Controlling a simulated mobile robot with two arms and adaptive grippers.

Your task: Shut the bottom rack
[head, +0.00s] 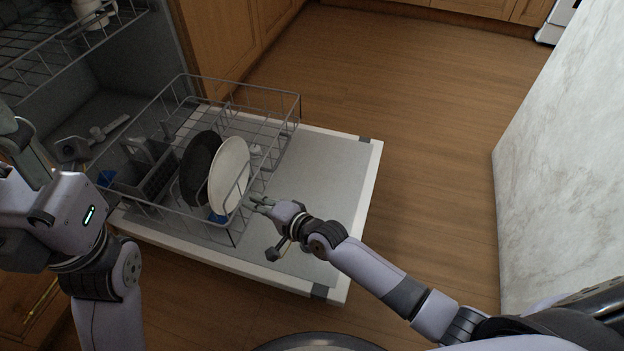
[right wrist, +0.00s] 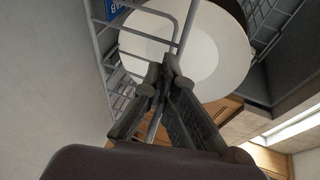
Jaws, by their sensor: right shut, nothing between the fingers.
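The grey wire bottom rack (head: 268,93) is pulled out partly over the open dishwasher door (head: 333,165). A black plate (head: 196,165) and a white plate (head: 229,172) stand in it, beside a grey cutlery basket (head: 150,179). My right gripper (head: 257,202) is shut at the rack's near front side, close to the white plate. In the right wrist view its fingers (right wrist: 160,82) are close together by the rack wires (right wrist: 186,25), with the white plate (right wrist: 212,55) behind. My left gripper (head: 22,150) is at the left edge, partly cut off; its fingers are unclear.
The upper rack (head: 45,55) holds a white mug (head: 93,12). A grey object with a handle (head: 95,138) shows inside the dishwasher. A marble counter (head: 565,160) stands at right. The wooden floor (head: 430,110) between is clear.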

